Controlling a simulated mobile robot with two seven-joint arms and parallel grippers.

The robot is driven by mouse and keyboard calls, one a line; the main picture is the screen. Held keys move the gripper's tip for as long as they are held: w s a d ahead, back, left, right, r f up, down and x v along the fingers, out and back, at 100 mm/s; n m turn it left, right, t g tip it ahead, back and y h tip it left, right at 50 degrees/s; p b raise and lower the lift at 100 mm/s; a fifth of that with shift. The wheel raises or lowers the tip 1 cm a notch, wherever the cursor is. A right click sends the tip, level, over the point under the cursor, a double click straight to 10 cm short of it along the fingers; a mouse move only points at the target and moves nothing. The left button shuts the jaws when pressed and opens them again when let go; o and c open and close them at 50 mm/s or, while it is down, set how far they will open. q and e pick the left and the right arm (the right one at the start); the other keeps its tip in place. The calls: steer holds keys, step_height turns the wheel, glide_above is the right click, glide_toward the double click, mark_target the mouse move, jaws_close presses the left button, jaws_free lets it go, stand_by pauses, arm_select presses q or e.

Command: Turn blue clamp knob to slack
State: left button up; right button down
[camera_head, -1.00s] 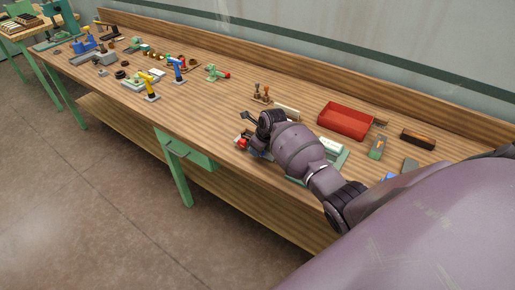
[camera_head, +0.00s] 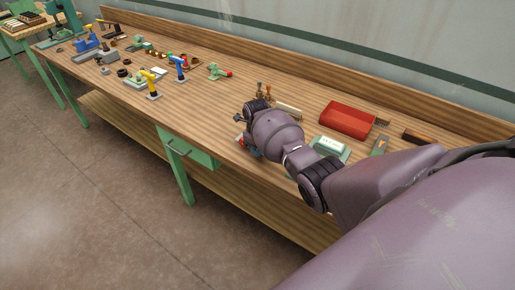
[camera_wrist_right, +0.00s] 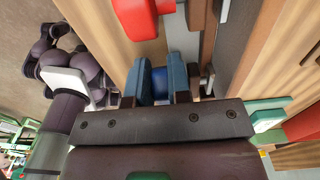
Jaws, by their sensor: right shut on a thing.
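The blue clamp knob (camera_wrist_right: 160,83) shows in the right wrist view between the two blue-grey fingers of my right gripper (camera_wrist_right: 157,82). The gripper is shut on it, and the fingers hide its sides. The knob's turn position cannot be read. My left gripper's jaws cannot be seen.
A red tray (camera_head: 347,119), a white block on a green base (camera_head: 329,145) and a brown brush-like block (camera_head: 418,136) lie right of my wrist. Yellow (camera_head: 149,82) and blue (camera_head: 179,66) tools stand farther left. The bench between is mostly clear.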

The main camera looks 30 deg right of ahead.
steer(key=shift+w+d+r, duration=0.1)
steer(key=shift+d+r, duration=0.05)
steer(key=shift+d, duration=0.1)
steer(key=c, duration=1.4)
jaws_free()
steer(key=shift+o, duration=0.3)
step_height(320, 180, up, 11)
steer(key=shift+f, duration=0.2)
steer(key=shift+w+a, duration=0.1)
